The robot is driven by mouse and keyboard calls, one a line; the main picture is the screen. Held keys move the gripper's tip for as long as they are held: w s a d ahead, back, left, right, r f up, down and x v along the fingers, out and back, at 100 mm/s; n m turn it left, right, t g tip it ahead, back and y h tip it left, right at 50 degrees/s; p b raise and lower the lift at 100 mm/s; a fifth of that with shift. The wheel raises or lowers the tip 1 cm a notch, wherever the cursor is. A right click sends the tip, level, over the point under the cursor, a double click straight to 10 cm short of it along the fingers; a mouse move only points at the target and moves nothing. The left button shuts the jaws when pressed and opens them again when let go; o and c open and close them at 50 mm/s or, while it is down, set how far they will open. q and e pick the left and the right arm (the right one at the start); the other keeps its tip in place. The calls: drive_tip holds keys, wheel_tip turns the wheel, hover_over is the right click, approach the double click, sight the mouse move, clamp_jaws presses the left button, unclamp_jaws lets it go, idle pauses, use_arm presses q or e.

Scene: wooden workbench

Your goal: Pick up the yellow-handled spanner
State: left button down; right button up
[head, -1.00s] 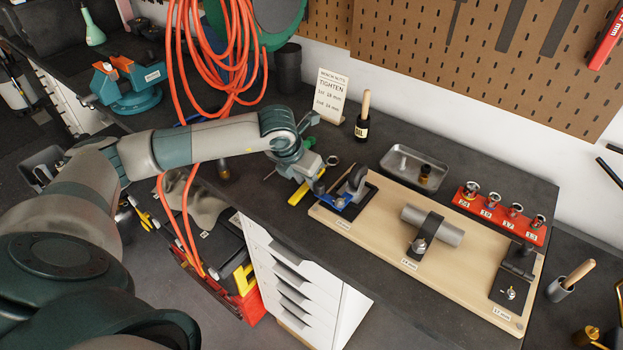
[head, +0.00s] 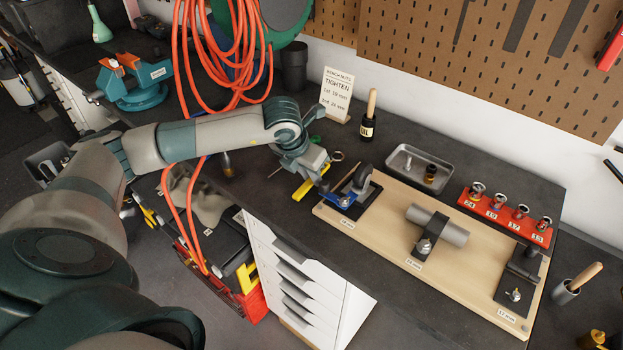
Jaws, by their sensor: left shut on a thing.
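The yellow-handled spanner shows as a short yellow bar (head: 303,190) at the bench's front edge, left of the wooden board. My left gripper (head: 323,180) is shut on it, and the jaws cover part of the spanner. I cannot tell clearly whether it is clear of the bench top. My right gripper is out of view.
Orange hose (head: 183,92) hangs near my arm.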

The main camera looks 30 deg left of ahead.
use_arm(q)
wheel_tip(320, 180, up, 8)
drive_tip(key=b, duration=0.3)
drive_tip(key=shift+f, duration=0.2)
drive_tip(key=shift+r, duration=0.7)
idle(0.3)
idle(0.4)
